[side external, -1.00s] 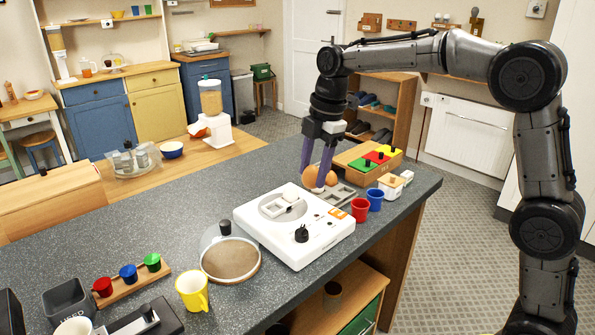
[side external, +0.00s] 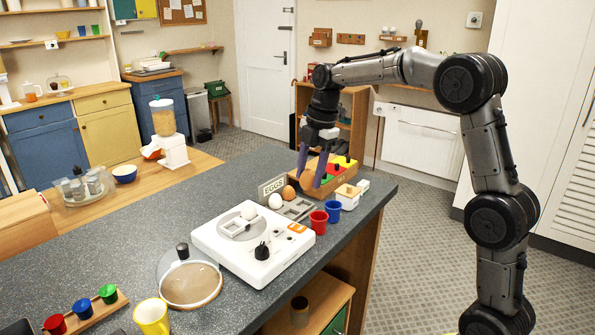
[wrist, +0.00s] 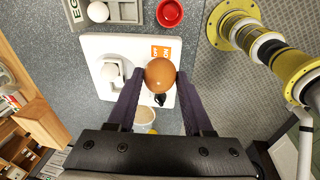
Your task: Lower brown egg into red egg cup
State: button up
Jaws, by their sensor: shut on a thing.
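The brown egg (wrist: 160,74) shows in the wrist view between the tips of my gripper (wrist: 158,80), which is shut on it. The egg is above the counter and apart from the cup.
A blue cup (side external: 333,211) stands beside the red one. The white machine (side external: 230,249) is to the left. A grey tray (side external: 296,208) with a white egg (side external: 276,201) and the EGGS sign (side external: 272,187) are behind. Another brown egg (side external: 288,192) seems to sit there. A wooden box (side external: 350,178) is close.

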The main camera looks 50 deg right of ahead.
jog(key=d+f, duration=0.5)
jog(key=f, duration=0.1)
jog(key=shift+d, duration=0.35)
dwell(0.6)
jog(key=shift+f, duration=1.25)
jog(key=shift+f, duration=1.8)
dwell(0.8)
jog(key=o, duration=0.9)
